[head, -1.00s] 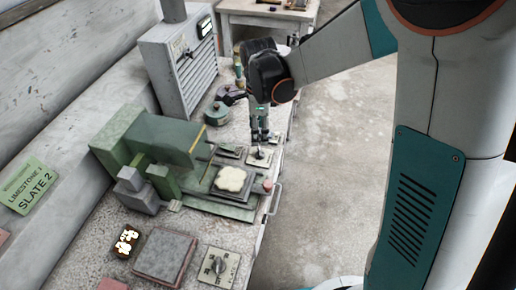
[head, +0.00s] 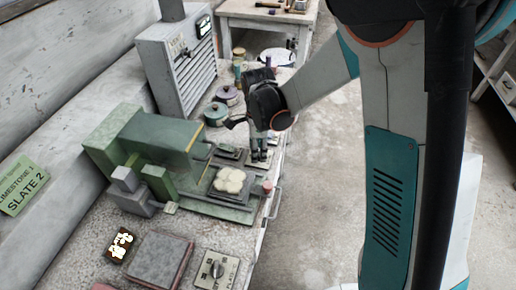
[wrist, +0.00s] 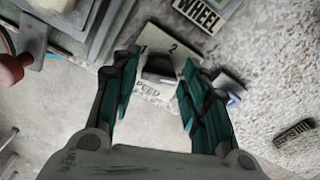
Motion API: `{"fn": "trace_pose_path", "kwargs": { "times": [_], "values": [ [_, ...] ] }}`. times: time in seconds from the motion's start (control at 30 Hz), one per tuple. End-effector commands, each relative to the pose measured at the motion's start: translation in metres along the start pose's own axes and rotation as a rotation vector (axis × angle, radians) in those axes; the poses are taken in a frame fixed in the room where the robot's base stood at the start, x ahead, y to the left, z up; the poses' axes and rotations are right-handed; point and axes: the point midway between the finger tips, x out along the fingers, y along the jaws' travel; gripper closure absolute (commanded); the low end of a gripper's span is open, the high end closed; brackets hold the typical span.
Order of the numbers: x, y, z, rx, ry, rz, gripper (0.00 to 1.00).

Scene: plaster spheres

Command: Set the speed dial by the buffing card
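The speed plate (wrist: 150,95), pale and marked 1, 2 and 3 with partly hidden "SPEED" lettering, lies below my gripper (wrist: 160,76) in the wrist view. Its dark knob (wrist: 160,68) shows between my two fingers, with gaps at both sides. My gripper is open and empty. In the head view my gripper (head: 259,157) stands over the plate and hides most of it.
A green machine (head: 150,140) with a pale block (head: 229,180) on its bed stands left of my gripper. Another knob plate (head: 214,270) and a grey slab (head: 160,260) lie in front. A "WHEEL" label (wrist: 203,10) shows near the plate. Tins (head: 216,114) stand behind.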

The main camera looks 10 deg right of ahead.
Motion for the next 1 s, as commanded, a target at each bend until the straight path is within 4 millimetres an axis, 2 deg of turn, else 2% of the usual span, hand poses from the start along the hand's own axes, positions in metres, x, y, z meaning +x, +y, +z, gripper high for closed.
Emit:
{"fn": "trace_pose_path", "kwargs": {
  "times": [0.03, 0.1, 0.57, 1.0],
  "values": [
    [-0.0001, 0.0, 0.0, 0.0, 0.0, 0.0, 0.78],
    [-0.0001, 0.0, 0.0, 0.0, 0.0, 0.0, 0.91],
    [-0.0001, 0.0003, 0.0, -0.077, 0.0, 0.0, 0.91],
    [-0.0001, 0.0018, -0.0004, -0.441, 0.0, -0.001, 0.91]
  ]
}}
